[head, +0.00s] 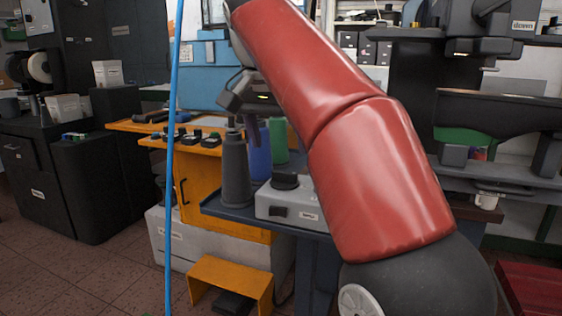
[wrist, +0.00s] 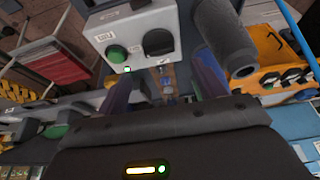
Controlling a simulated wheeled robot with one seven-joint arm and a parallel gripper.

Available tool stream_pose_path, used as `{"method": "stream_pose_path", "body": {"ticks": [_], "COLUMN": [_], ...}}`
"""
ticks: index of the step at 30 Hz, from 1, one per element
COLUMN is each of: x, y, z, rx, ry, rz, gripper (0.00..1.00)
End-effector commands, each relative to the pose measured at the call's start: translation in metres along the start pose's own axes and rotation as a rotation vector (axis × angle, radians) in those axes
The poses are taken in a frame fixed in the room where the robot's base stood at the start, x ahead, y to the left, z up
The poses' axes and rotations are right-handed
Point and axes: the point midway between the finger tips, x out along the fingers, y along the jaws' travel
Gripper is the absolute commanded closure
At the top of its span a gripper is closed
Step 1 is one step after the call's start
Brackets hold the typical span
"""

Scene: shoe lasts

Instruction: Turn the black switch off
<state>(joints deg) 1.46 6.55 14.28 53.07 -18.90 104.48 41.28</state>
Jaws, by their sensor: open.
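A pale grey control box (head: 290,203) sits on the dark side table, partly covered by my arm in the head view. A small black switch (head: 278,212) is on its front face; this switch also shows at the top edge of the wrist view (wrist: 138,4). A round black knob (head: 285,182) stands on top of the box, beside a green button (wrist: 117,53) seen only in the wrist view. My gripper (head: 252,118) is open and empty, above and beyond the box, not touching it. Its spread fingers (wrist: 164,85) show in the wrist view. I cannot tell the switch's position.
A dark grey bottle (head: 235,172) stands just left of the box, with blue (head: 259,150) and green (head: 278,138) containers behind. An orange bench (head: 205,190) is further left. A thin blue upright pole (head: 172,150) crosses the view in front of it.

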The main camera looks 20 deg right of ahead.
Motion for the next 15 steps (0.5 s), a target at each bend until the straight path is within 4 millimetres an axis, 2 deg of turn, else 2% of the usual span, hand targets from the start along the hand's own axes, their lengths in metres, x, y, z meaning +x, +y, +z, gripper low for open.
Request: {"method": "stream_pose_path", "body": {"ticks": [9,15], "x": [0.046,0.067], "y": [0.002,0.001], "z": [0.001,0.000], "rx": [0.000,0.000], "ry": [-0.002,0.001], "rz": [0.003,0.000], "gripper": [0.31,0.31]}}
